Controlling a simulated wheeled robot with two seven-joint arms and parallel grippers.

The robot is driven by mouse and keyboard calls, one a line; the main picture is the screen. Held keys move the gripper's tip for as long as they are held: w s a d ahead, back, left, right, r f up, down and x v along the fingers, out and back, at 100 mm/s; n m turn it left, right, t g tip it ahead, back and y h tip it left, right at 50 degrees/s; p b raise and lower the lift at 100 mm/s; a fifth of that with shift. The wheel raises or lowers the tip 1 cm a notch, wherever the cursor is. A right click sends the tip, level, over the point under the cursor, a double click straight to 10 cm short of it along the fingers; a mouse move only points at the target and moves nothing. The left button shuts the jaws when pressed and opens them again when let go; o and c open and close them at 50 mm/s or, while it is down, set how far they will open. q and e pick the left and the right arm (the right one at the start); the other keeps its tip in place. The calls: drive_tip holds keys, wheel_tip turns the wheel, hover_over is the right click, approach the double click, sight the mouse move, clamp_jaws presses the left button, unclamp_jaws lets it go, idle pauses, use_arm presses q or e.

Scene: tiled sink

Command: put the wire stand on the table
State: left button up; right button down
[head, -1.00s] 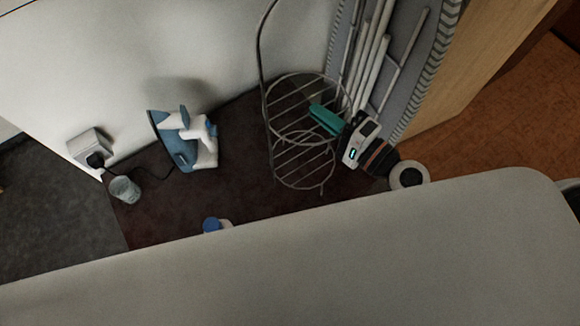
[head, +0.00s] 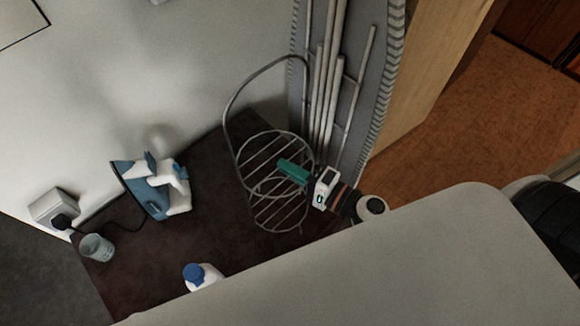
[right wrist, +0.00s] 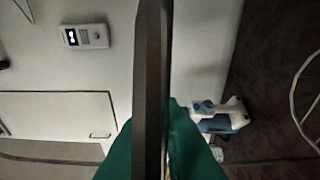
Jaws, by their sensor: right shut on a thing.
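The wire stand (head: 267,222) is a grey wire frame with two round barred tiers and a tall looped handle. It stands out over a dark brown surface (head: 225,240) in the head view; I cannot tell whether it touches that surface. My right gripper (head: 293,172), with green fingers, is shut on the right side of the stand. In the right wrist view, the green fingers flank a dark bar close to the camera, and a curved wire (right wrist: 297,95) shows at the right edge. The exact grip is hidden. My left gripper is not in view.
A blue-and-white iron (head: 152,190), a cup (head: 96,247) and a blue-capped bottle (head: 203,278) are on the dark surface, left of the stand. An ironing board (head: 352,75) leans close behind the stand. Dark surface between iron and stand is clear.

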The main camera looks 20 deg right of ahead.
drive_tip(key=shift+f, duration=0.1)
drive_tip(key=c, duration=1.6)
unclamp_jaws()
drive_tip(key=shift+o, duration=0.2)
drive_tip(key=shift+r, duration=0.2)
drive_tip(key=b+v, duration=0.6)
drive_tip(key=v, duration=0.6)
